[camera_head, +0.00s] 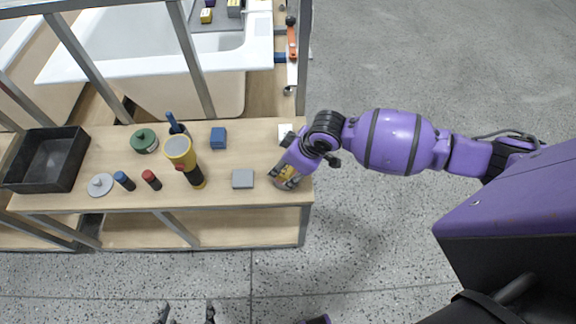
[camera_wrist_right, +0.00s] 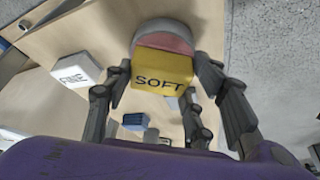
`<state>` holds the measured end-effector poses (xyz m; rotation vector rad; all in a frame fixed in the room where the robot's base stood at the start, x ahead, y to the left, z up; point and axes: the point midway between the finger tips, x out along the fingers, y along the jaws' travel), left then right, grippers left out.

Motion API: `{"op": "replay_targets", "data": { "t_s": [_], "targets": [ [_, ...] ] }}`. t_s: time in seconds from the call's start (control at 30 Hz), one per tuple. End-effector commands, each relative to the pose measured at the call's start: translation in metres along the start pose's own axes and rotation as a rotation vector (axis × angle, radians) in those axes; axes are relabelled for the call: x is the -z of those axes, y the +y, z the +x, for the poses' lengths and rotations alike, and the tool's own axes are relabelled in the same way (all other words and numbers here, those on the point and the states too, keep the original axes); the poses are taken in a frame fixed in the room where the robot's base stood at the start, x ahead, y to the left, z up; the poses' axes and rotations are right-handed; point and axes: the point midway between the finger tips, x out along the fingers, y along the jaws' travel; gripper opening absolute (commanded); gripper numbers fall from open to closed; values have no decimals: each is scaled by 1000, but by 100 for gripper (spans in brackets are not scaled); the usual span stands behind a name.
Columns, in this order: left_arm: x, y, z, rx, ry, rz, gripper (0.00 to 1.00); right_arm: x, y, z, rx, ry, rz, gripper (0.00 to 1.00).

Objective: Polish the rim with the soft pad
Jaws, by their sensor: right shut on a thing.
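The soft pad (camera_wrist_right: 163,75) is a yellow block marked SOFT with a pinkish-grey part behind it. It sits between the fingers of my right gripper (camera_wrist_right: 165,90), which is shut on it. In the head view the right gripper (camera_head: 287,172) is at the right end of the wooden bench, and a bit of yellow pad (camera_head: 286,183) shows there. Whether the pad touches the bench is unclear. The white tub's rim (camera_head: 140,78) runs behind the bench, apart from the pad. My left gripper (camera_head: 186,313) shows only as two spread fingertips at the bottom edge, with nothing between them.
A white FINE block (camera_wrist_right: 77,70) lies near the right gripper. Metal posts (camera_head: 190,60) stand before the tub.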

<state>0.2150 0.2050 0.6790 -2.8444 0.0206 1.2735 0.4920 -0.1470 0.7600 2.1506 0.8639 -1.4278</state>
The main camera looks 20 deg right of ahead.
Motion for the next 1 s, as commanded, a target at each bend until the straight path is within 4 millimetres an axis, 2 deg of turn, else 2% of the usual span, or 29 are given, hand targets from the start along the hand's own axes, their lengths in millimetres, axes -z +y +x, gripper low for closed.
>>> {"op": "replay_targets", "data": {
  "t_s": [0.27, 1.0],
  "targets": [
    [4, 0, -1, 0, 6, 0, 70, -1, -1, -2, 2, -5, 1, 30],
    [64, -2, -12, 4, 98, 1, 70, 19, 1, -44, -2, 1, -1, 30]
  ]
}}
